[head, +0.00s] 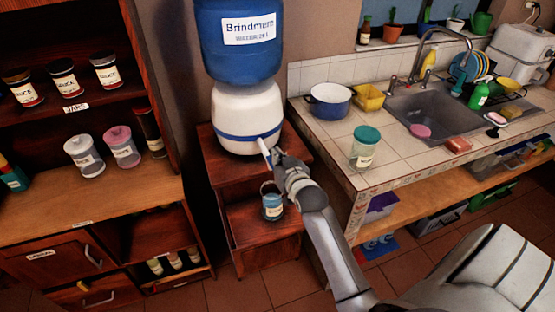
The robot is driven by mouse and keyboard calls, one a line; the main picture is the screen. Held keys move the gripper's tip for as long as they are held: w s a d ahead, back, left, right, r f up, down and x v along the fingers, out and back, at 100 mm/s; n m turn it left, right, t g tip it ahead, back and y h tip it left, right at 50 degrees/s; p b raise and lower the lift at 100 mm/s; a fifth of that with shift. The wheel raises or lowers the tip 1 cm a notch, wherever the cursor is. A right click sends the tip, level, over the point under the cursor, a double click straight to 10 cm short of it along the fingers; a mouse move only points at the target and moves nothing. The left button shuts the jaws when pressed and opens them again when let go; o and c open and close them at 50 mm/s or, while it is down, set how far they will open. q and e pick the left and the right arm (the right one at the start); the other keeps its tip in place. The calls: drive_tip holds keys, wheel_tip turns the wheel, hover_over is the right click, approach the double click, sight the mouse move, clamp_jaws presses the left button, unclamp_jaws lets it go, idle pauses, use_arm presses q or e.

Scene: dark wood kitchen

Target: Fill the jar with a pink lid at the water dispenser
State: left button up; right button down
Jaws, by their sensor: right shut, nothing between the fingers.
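A jar with a pink lid (121,146) stands upright on the wooden cabinet's counter at the left, beside a white-lidded jar (84,157). The water dispenser (248,117) is a white base with a blue bottle on top, standing on a small wooden stand. My right gripper (277,159) is at the dispenser's pale spout (265,148), shut and empty; I cannot tell whether it touches the spout. A small blue container (272,202) sits on the stand's lower level, below the spout. My left gripper is not in view.
A teal-lidded jar (365,147) stands near the left end of the tiled counter (375,182). A blue pot (329,101), a yellow container (369,98) and the sink (432,108) lie behind it. Shelves with dark-lidded jars (64,78) are at the left.

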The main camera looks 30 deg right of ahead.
drive_tip(key=shift+f, duration=0.8)
drive_tip(key=f+b, duration=0.1)
drive_tip(key=s+f+t+b, duration=0.1)
drive_tip(key=shift+a+f+b, duration=0.1)
drive_tip(key=shift+f+b, duration=0.05)
drive_tip(key=shift+b, duration=0.15)
idle(1.6)
